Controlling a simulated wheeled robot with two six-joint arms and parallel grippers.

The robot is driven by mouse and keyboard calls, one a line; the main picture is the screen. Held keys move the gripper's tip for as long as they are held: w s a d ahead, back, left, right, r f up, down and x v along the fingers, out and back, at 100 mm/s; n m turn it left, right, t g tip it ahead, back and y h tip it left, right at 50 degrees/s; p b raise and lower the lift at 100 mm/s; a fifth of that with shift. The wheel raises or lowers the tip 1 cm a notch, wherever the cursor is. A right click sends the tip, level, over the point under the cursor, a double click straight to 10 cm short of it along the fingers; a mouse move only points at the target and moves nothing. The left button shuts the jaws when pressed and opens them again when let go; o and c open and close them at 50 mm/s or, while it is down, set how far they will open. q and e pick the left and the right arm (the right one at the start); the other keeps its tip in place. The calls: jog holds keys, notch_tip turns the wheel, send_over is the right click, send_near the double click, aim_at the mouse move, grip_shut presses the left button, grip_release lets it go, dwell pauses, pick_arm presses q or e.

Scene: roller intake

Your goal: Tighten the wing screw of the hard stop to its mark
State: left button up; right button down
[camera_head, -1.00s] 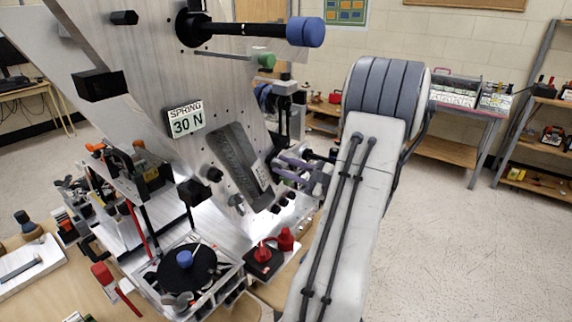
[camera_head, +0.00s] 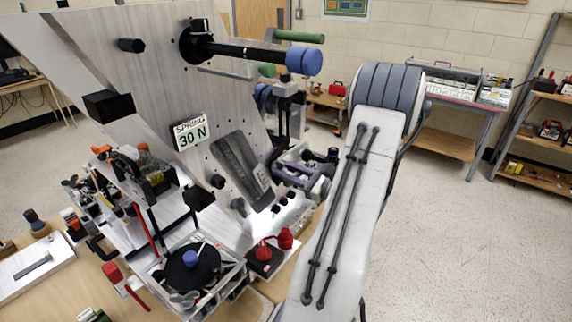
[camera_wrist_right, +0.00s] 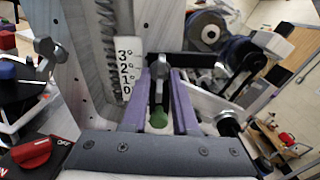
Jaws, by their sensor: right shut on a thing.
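My right gripper (camera_head: 277,164) reaches in from the right to the grey side plate (camera_head: 150,65) of the machine. In the right wrist view its two purple fingers (camera_wrist_right: 160,82) are closed on a grey wing-shaped screw head (camera_wrist_right: 160,68). A white scale plate marked 3, 2, 1, 0 (camera_wrist_right: 126,75) stands just left of the fingers. A green rounded piece (camera_wrist_right: 158,118) shows between the fingers, nearer the palm. The screw's shank and any tightening mark are hidden or too small to tell. My left gripper is not in view.
A label reading SPRING 30 N (camera_head: 190,132) is on the plate. A black bar with a blue end (camera_head: 302,61) sticks out above. A red knob on a black box (camera_head: 268,254) stands below my gripper. Another grey wing-shaped knob (camera_wrist_right: 48,48) is at the left.

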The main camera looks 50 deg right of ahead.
jog(key=shift+r+m+p, duration=0.25)
jog(key=shift+m+p, duration=0.55)
jog(key=shift+p, duration=0.3)
jog(key=shift+f+m+p, duration=0.1)
jog(key=shift+m+p, duration=0.3)
jog(key=shift+m, duration=0.1)
jog(key=shift+f, duration=0.1)
